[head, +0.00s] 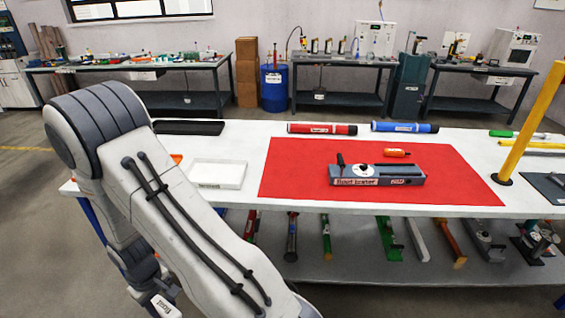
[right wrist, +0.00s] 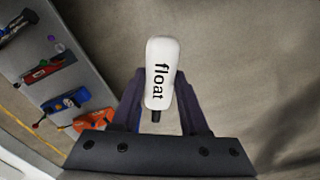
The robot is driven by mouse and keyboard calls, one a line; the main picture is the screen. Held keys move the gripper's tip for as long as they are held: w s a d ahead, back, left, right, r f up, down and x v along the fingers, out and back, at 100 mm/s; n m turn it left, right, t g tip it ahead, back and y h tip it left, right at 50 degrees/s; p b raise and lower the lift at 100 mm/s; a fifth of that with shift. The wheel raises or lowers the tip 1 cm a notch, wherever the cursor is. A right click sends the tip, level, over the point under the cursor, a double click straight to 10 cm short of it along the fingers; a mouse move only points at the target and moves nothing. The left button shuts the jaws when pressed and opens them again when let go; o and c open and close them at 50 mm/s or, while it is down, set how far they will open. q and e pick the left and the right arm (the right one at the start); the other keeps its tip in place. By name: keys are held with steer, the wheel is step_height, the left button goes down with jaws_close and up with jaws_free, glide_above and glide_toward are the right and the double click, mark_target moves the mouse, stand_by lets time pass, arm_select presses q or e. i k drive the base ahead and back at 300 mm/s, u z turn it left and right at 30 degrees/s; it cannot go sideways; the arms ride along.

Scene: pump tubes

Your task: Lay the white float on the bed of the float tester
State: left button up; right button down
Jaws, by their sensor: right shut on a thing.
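The grey float tester (head: 376,175) lies on the red mat (head: 300,170), well to the right of the float. It has a black upright post at its left end and a flat top. My left gripper is not in view.
An orange tube (head: 397,153) lies behind the tester. Red (head: 322,129) and blue (head: 403,127) tubes lie at the back of the table. A white tray (head: 218,174) is left of the mat. A yellow post (head: 528,122) stands at the right. The mat's left part is clear.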

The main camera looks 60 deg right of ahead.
mark_target(397, 171)
steer(key=u, duration=1.25)
steer(key=k, duration=2.15)
steer(key=z, duration=1.85)
